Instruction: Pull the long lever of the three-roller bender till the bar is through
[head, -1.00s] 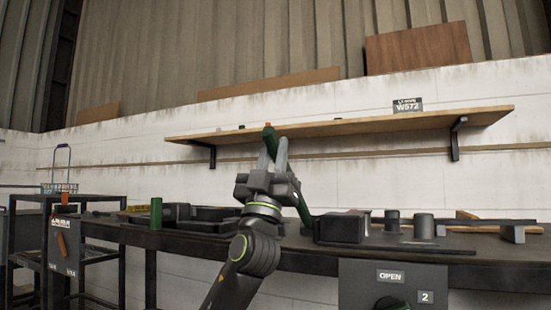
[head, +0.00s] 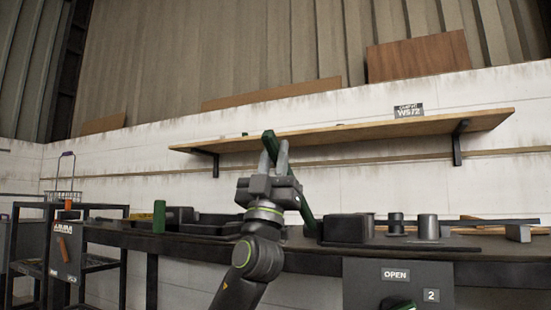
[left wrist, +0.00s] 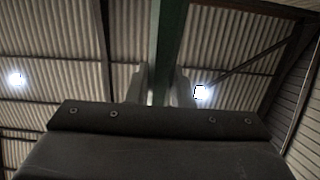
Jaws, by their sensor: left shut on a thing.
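The long lever is a dark green bar. It slants up from the bench in the head view (head: 306,213) and passes between the fingers of my left gripper (head: 274,150). The gripper is shut on the lever near its upper end. In the left wrist view the lever (left wrist: 170,45) runs upward between the two fingers (left wrist: 158,88). The bender's grey rollers (head: 428,227) stand upright on a dark plate to the right of the lever. The lever's foot is partly hidden behind my arm. I cannot tell clearly where the bar lies among the rollers. My right gripper is not in view.
A wooden shelf (head: 350,132) on the wall stands behind the gripper. A green cylinder (head: 159,216) and dark trays sit on the bench at left. A dark cart (head: 65,250) stands far left. A box marked OPEN (head: 397,275) hangs at the bench front.

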